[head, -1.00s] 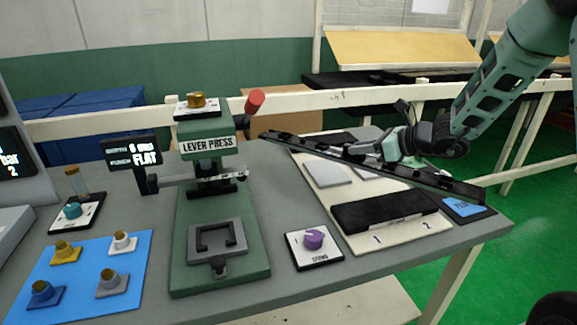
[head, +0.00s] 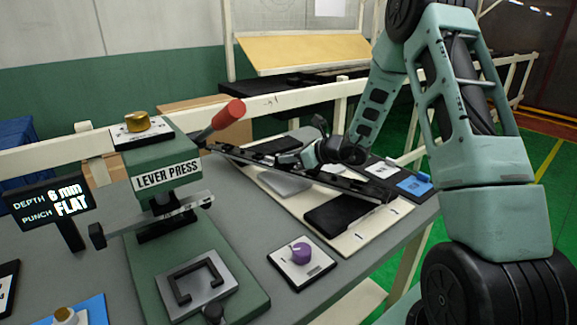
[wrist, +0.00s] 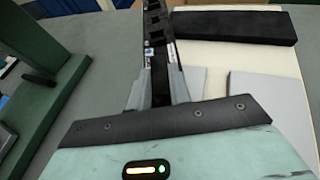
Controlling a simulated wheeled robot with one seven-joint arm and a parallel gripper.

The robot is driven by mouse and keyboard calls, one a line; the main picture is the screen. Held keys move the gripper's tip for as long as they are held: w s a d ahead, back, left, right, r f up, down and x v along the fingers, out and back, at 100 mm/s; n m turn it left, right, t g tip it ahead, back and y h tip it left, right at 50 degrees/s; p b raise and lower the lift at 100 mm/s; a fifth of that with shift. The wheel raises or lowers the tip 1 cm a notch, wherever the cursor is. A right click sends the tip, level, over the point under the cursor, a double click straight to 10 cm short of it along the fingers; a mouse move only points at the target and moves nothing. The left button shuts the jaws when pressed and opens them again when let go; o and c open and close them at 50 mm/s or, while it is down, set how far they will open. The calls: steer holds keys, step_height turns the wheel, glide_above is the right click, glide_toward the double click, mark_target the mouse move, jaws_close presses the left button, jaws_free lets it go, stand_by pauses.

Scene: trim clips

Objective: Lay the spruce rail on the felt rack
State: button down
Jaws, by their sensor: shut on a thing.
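My gripper (head: 290,160) is shut on a long dark channel-shaped rail (head: 345,182), which I take as the spruce rail. The rail is held above the white board, slanting from beside the press's red handle down to the right. In the wrist view the rail (wrist: 160,45) runs away from me between the two grey fingers (wrist: 160,88). Its near part is hidden by the gripper body. No thing is clearly marked as the felt rack. A dark flat shelf (head: 285,88) lies behind the bench, below a tan slanted board (head: 300,53).
The green lever press (head: 165,215) stands left of the rail, its red handle (head: 228,114) near the rail's far end. The white board (head: 345,243) bears a black block (head: 345,212) and grey plates. A purple knob (head: 301,253) sits in front. A pale beam (head: 270,104) runs behind.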

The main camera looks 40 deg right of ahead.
mark_target(293, 165)
steer(key=shift+f, duration=1.35)
steer(key=shift+f, duration=0.1)
steer(key=shift+f, duration=0.1)
steer(key=c, duration=1.3)
jaws_free()
